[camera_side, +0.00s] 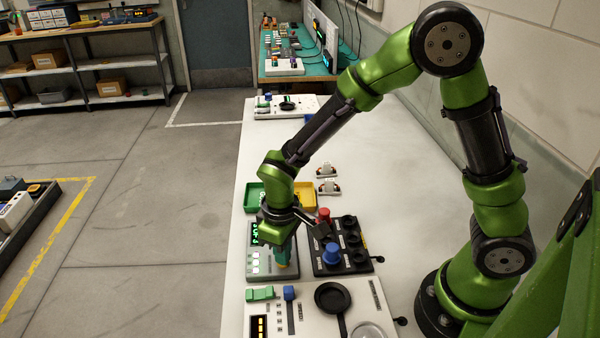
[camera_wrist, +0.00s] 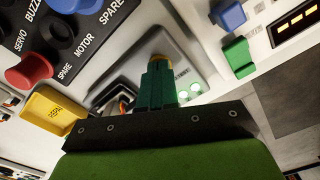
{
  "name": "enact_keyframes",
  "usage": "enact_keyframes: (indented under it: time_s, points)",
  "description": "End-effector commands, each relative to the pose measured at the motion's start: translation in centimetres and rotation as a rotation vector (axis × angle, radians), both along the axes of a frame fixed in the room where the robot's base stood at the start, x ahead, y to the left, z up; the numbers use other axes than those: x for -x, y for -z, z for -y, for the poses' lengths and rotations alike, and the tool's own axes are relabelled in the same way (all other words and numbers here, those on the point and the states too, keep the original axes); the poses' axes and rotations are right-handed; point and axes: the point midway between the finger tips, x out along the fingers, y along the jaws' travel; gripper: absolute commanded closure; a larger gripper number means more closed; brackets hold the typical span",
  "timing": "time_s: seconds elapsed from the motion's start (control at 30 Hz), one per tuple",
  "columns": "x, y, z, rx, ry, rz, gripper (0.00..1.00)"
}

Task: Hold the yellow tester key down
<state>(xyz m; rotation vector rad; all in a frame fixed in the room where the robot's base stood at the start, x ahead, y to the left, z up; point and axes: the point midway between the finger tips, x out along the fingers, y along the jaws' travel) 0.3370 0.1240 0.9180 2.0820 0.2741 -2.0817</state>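The grey tester (camera_side: 259,237) stands on the white bench with a lit green display and a row of pale keys. My gripper (camera_side: 282,258) points down over its right side. In the wrist view my gripper's teal fingers (camera_wrist: 157,70) are together, with nothing seen between them. The yellow key (camera_wrist: 153,57) shows as a small yellow edge right at the fingertips, which cover most of it. The fingertips appear to be on the key, but I cannot tell how far down it is. Two green lights (camera_wrist: 190,92) glow on the tester beside the fingers.
A black switch panel (camera_side: 358,265) with red and blue knobs stands close to the right. A white panel (camera_side: 310,310) with a blue and a green part lies in front. Green (camera_side: 253,192) and yellow (camera_side: 308,190) trays are behind. The bench's right side is clear.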

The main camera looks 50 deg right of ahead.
Motion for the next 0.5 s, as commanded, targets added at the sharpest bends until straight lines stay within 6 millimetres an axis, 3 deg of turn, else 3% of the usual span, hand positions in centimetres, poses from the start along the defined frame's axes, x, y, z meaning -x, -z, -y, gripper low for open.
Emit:
enact_keyframes:
  time_s: [0.5]
  points:
    - [-0.03, -0.7, 0.02, 0.0, 0.0, 0.001, 1.0]
